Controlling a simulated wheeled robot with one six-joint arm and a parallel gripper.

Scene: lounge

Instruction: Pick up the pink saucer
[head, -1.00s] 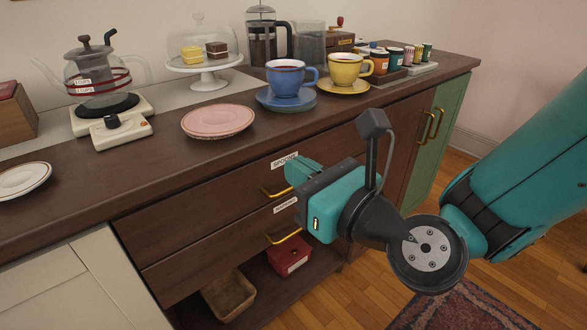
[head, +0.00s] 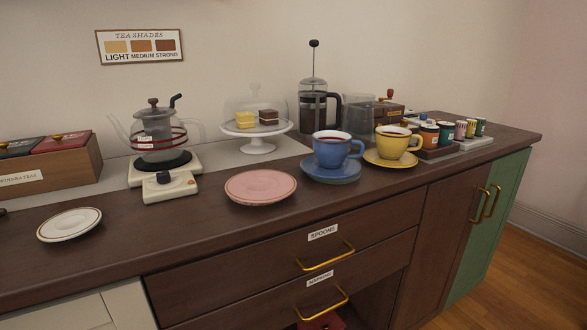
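The pink saucer (head: 260,186) lies flat and empty on the dark wooden counter (head: 220,232), near its front edge, above the spoons drawer. It has a thin darker rim, and it looks slightly thick, perhaps more than one saucer; I cannot tell. My gripper and arm are not in view now, so I cannot see whether the gripper is open or shut.
A blue cup (head: 335,150) on a blue saucer (head: 331,172) stands right of the pink saucer. A yellow cup (head: 392,143), glass cake stand (head: 257,147), kettle (head: 156,132) and burner (head: 170,187) are nearby. A white saucer (head: 69,225) lies left. Drawer handles (head: 325,256) stick out in front.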

